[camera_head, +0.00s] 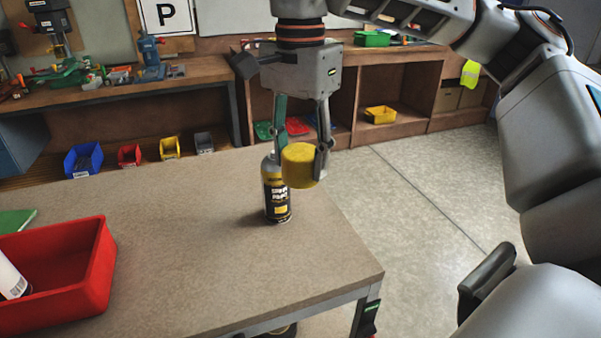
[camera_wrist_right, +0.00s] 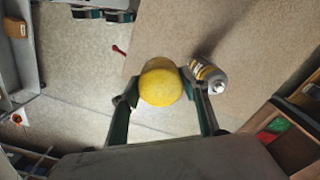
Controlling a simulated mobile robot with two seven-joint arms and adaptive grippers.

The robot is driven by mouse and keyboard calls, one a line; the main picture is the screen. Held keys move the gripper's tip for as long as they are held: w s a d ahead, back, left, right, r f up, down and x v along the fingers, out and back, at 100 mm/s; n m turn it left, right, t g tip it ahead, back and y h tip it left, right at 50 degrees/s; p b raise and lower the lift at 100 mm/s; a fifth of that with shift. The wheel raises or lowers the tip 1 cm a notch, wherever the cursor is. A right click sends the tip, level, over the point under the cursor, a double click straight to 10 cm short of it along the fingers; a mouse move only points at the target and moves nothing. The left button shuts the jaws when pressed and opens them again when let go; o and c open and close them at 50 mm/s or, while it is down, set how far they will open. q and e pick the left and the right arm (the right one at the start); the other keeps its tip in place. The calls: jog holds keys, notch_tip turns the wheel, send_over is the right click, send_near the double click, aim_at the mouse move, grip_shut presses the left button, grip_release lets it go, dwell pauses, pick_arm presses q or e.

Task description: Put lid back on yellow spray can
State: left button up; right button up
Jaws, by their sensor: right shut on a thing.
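The yellow spray can (camera_head: 275,192) stands upright on the table near its far right edge, with a black label and a bare grey top. My right gripper (camera_head: 301,158) comes from above and is shut on the yellow lid (camera_head: 299,168). In the head view the lid is in front of and to the right of the can's upper part. In the right wrist view the lid (camera_wrist_right: 160,84) sits between the two fingers, and the can (camera_wrist_right: 207,75) is apart from it, beside the right-hand finger. My left gripper is not in view.
A red crate (camera_head: 103,262) with a white item (camera_head: 10,278) inside stands at the table's left. The middle of the table (camera_head: 180,215) is clear. Behind is a workbench with small coloured bins (camera_head: 84,160) beneath and shelves to the right.

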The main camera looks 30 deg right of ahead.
jog(key=shift+r, duration=0.25)
jog(key=f+n, duration=0.4)
jog(key=f, duration=0.2)
jog(key=a+f+n, duration=0.1)
jog(key=f+n, duration=0.4)
jog(key=f, duration=0.1)
jog(key=a+f+n, duration=0.1)
jog(key=f+n, duration=0.4)
jog(key=f, duration=0.1)
jog(key=shift+s+a+f, duration=0.2)
